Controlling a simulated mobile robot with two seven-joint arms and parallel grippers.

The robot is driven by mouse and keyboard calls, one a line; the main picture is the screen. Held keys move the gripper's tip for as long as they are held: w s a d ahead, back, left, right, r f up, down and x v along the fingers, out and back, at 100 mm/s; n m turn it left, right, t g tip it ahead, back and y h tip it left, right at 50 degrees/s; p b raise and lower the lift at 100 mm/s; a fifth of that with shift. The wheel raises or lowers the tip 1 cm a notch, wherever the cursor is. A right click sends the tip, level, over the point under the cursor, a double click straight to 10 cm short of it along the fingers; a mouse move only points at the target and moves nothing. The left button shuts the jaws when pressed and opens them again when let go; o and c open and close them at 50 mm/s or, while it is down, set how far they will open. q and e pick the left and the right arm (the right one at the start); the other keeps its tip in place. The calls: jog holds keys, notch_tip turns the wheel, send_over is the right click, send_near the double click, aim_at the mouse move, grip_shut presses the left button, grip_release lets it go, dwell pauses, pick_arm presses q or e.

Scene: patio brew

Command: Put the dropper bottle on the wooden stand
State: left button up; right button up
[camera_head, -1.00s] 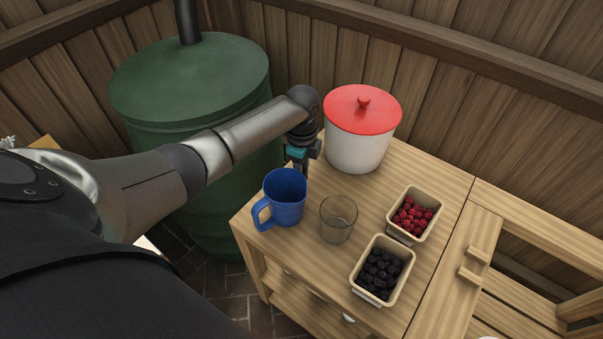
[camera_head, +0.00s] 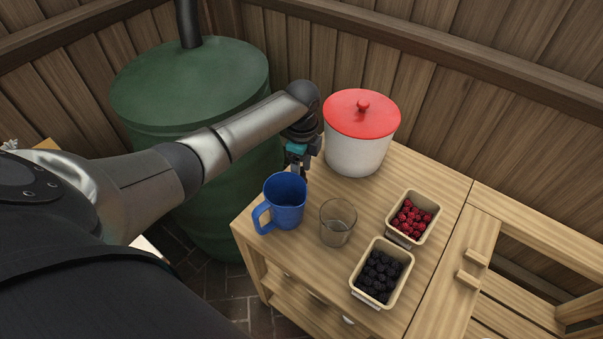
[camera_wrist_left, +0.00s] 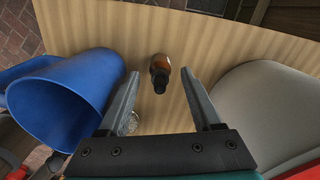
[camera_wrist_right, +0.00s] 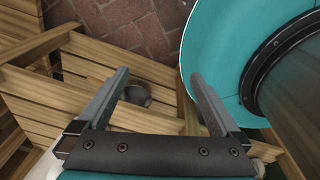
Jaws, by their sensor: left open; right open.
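The dropper bottle (camera_wrist_left: 160,72) is small and amber with a black top. It stands on the wooden table in the left wrist view, between and just beyond the fingers of my left gripper (camera_wrist_left: 162,90), which is open and not touching it. In the head view the left gripper (camera_head: 297,170) is low behind the blue mug, and the bottle there is hidden or too small to make out. My right gripper (camera_wrist_right: 157,95) is open and empty over a slatted wooden surface. I cannot identify the wooden stand in these frames.
A blue mug (camera_head: 285,203) and a white pot with a red lid (camera_head: 358,150) flank the left gripper closely. A glass (camera_head: 338,222), a raspberry tub (camera_head: 432,212) and a blackberry tub (camera_head: 401,285) stand nearby. A teal round object (camera_wrist_right: 225,60) is beside the right gripper.

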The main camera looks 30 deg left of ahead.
pick_arm(q)
notch_tip(320, 180, up, 9)
jog(key=shift+f+p, duration=0.1)
jog(key=shift+p, duration=1.1)
jog(key=shift+r, duration=0.5)
pick_arm(e)
jog(key=shift+g, duration=0.3)
jog(key=shift+s+a+r, duration=0.45)
jog(key=shift+s+r, duration=0.15)
jog(key=shift+r, duration=0.15)
jog(key=shift+s+a+r, duration=0.45)
jog(key=shift+s+r, duration=0.15)
jog(key=shift+r, duration=0.1)
